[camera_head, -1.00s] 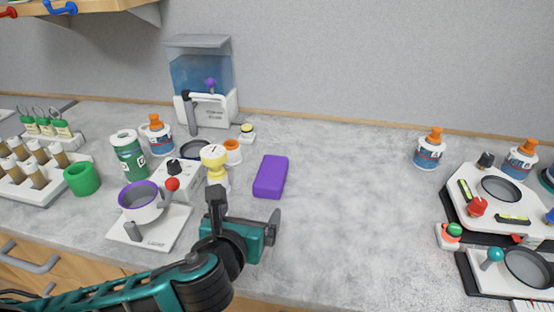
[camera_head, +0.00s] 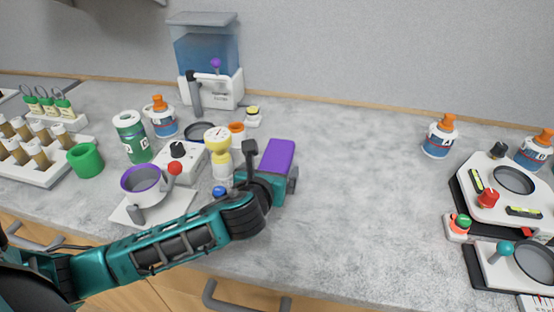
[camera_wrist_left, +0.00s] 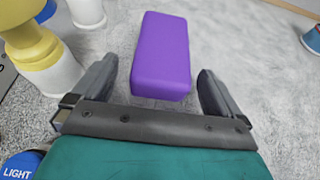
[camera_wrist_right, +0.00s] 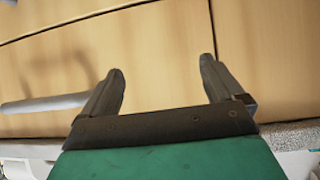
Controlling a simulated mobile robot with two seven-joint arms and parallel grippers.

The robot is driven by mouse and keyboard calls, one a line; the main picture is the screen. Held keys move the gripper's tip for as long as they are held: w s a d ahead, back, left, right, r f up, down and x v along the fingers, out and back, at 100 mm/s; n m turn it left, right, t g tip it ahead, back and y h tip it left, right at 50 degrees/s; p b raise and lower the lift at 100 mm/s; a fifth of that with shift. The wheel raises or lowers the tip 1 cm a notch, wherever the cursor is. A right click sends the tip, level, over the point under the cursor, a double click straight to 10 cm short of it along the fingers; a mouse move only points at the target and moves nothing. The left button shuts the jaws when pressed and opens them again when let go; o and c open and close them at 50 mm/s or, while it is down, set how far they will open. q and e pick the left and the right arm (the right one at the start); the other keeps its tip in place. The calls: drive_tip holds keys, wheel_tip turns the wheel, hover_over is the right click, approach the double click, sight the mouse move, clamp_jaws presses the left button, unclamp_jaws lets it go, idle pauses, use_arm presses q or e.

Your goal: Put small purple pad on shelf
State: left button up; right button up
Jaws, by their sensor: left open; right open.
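The small purple pad (camera_head: 278,156) lies on the grey counter, right of the yellow-and-white gauge device. My left gripper (camera_head: 272,171) is at the near end of the pad in the head view. In the left wrist view the pad (camera_wrist_left: 161,58) lies ahead, its near end between the two open fingers of the left gripper (camera_wrist_left: 157,85), with a gap on each side. My right gripper (camera_wrist_right: 160,75) is open and empty in the right wrist view, in front of wooden cabinet fronts. It is not in the head view. The shelf is mostly out of the head view.
The gauge device (camera_head: 218,152) stands close left of the left gripper; it also shows in the left wrist view (camera_wrist_left: 48,55). A water tank (camera_head: 206,58) stands at the back. A bottle (camera_head: 440,137) and instruments (camera_head: 511,187) stand at the right. The counter's middle is clear.

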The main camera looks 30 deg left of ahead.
sight(277, 160)
use_arm(q)
drive_tip(key=shift+x, duration=1.5)
drive_tip(key=shift+d, duration=0.1)
drive_tip(key=shift+r, duration=0.1)
drive_tip(key=c, duration=1)
drive_tip(key=shift+c, duration=0.2)
